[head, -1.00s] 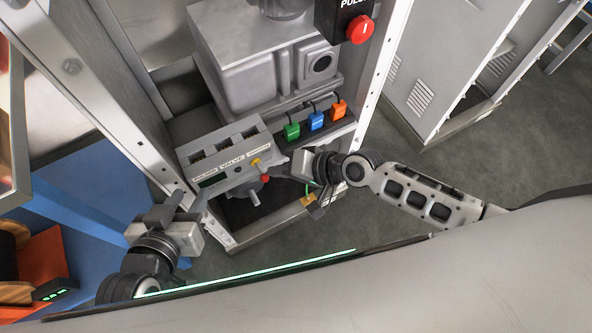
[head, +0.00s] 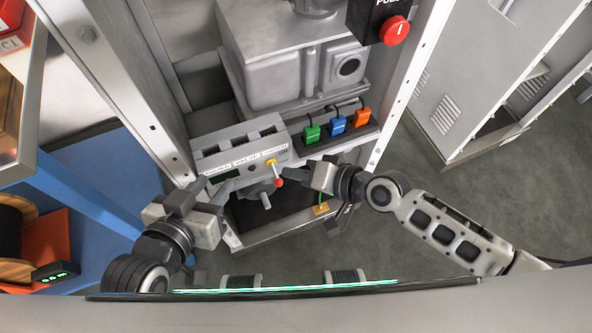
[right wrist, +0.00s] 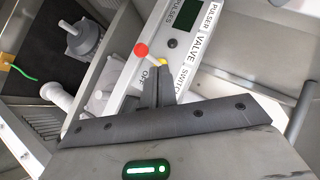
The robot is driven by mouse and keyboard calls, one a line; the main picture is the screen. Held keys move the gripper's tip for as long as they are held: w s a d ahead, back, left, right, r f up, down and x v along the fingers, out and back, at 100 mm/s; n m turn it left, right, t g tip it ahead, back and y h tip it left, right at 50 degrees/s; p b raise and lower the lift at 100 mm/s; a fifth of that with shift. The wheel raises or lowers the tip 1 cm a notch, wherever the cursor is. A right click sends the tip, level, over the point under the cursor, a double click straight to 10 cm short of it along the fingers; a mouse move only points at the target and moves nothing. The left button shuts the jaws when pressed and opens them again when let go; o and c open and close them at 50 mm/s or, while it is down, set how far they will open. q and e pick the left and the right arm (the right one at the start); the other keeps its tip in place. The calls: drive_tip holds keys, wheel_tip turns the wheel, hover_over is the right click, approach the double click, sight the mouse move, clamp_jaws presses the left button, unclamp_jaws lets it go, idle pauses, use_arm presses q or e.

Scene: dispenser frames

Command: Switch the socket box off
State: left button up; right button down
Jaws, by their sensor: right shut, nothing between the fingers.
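The control box (head: 243,160) is grey and carries the labels PULSER, VALVE and SWITCH. A lever (head: 279,182) with a red ball tip and a yellow base sticks out from its right end, under SWITCH. The lever (right wrist: 142,49) also shows in the right wrist view, beside the word OFF. My right gripper (head: 312,178) is shut and empty, just right of the lever. In the right wrist view its fingertips (right wrist: 154,78) are close to the lever's base; I cannot tell if they touch. My left gripper (head: 207,197) is near the box's lower left; its jaws are unclear.
A black socket strip (head: 318,137) with green, blue and orange plugs is behind and right of the control box. A red button (head: 396,30) sits above it. The metal frame post (head: 400,110) stands right. Below the box is a grey valve handle (head: 265,200).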

use_arm(q)
drive_tip(key=shift+f, duration=0.15)
idle(0.3)
drive_tip(key=shift+f+b, duration=0.7)
use_arm(e)
drive_tip(key=w+d+f+v, duration=0.1)
drive_tip(key=v, duration=1.2)
use_arm(q)
drive_tip(key=shift+w, duration=0.1)
use_arm(e)
drive_tip(key=shift+w+d, duration=0.1)
drive_tip(key=shift+w, duration=0.05)
